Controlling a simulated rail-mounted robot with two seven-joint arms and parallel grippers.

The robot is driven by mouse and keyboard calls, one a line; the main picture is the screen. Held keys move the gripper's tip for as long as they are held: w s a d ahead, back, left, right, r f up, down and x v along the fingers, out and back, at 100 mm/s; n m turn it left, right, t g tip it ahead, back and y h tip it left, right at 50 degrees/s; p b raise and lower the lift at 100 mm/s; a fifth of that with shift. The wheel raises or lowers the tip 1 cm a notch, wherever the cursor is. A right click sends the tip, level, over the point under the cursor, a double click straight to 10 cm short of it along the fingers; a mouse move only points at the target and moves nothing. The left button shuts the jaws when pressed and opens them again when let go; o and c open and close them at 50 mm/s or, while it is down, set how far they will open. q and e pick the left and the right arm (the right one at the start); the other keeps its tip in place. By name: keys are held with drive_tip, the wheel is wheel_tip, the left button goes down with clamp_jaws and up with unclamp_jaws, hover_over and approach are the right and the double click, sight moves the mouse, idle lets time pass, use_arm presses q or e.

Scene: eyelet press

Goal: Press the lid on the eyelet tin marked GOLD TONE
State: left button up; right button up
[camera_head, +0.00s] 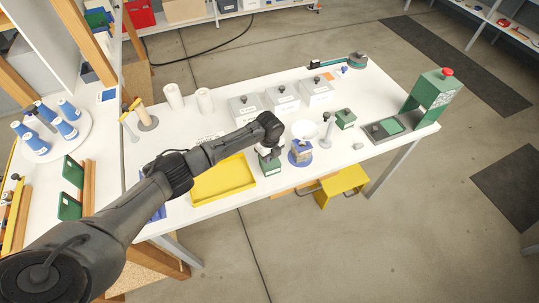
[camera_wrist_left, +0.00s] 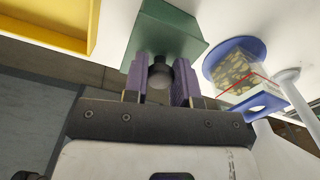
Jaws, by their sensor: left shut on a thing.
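My left gripper (camera_head: 268,153) is shut on the dark knob of a green block (camera_head: 270,168), near the table's front edge. The left wrist view shows its purple fingers (camera_wrist_left: 160,84) on either side of the knob, under the green block (camera_wrist_left: 165,35). My right gripper is not in view.
A yellow tray (camera_head: 222,181) lies left of the block. Another green block (camera_head: 346,119) and a green press (camera_head: 433,95) stand further right.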

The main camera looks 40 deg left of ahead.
use_arm(q)
drive_tip(key=o, duration=1.4)
drive_tip(key=shift+o, duration=0.2)
drive_tip(key=shift+r+p, duration=2.95)
drive_tip(key=shift+r, duration=0.05)
drive_tip(key=shift+r+p, duration=0.55)
